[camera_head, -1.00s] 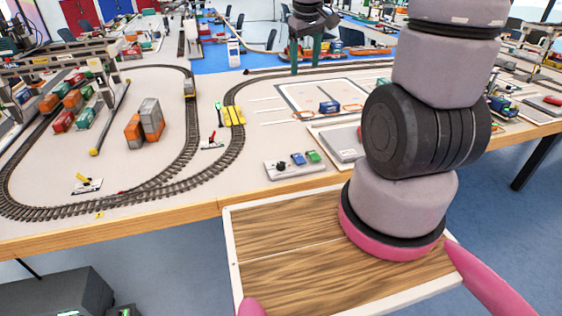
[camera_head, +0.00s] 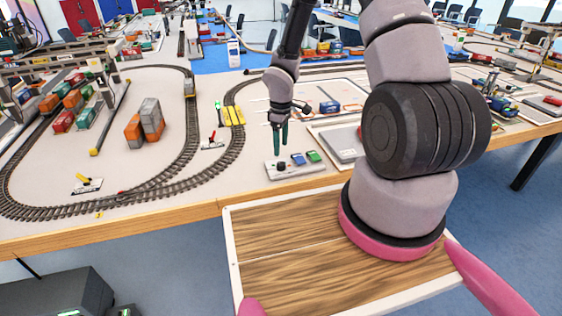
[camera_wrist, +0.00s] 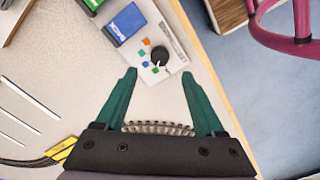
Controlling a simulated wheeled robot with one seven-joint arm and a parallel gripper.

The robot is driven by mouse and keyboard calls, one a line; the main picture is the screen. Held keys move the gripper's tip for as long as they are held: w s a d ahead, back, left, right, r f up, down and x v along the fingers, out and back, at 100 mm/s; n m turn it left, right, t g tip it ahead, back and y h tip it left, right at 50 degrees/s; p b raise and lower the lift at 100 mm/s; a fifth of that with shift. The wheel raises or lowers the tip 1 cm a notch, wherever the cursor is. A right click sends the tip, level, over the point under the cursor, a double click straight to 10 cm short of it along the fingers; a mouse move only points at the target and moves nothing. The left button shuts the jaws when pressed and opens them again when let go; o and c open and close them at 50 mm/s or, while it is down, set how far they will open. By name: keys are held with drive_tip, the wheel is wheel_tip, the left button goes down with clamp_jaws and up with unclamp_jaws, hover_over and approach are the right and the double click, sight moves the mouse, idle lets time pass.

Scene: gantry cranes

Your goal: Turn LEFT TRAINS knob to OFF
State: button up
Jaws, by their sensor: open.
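A small light control panel (camera_head: 270,172) lies near the front edge of the table. A round black knob (camera_head: 281,166) sits on its left part, beside a blue block and a green block. The knob also shows in the wrist view (camera_wrist: 159,55), with small orange, blue and green marks around its left side and a white pointer mark at its lower edge. My gripper (camera_head: 280,152) points down just above the knob. In the wrist view its green fingers (camera_wrist: 166,75) are apart and empty, with the knob a little beyond the tips, between their lines.
The blue block (camera_head: 298,158) and green block (camera_head: 313,156) stand on the panel just right of the knob. A grey flat box (camera_head: 342,143) lies farther right. Curved track (camera_head: 228,150) and a small red lever (camera_head: 212,140) are to the left.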

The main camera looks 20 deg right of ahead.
sight(281, 164)
wheel_tip(281, 164, down, 8)
drive_tip(key=shift+r, duration=0.25)
clamp_jaws()
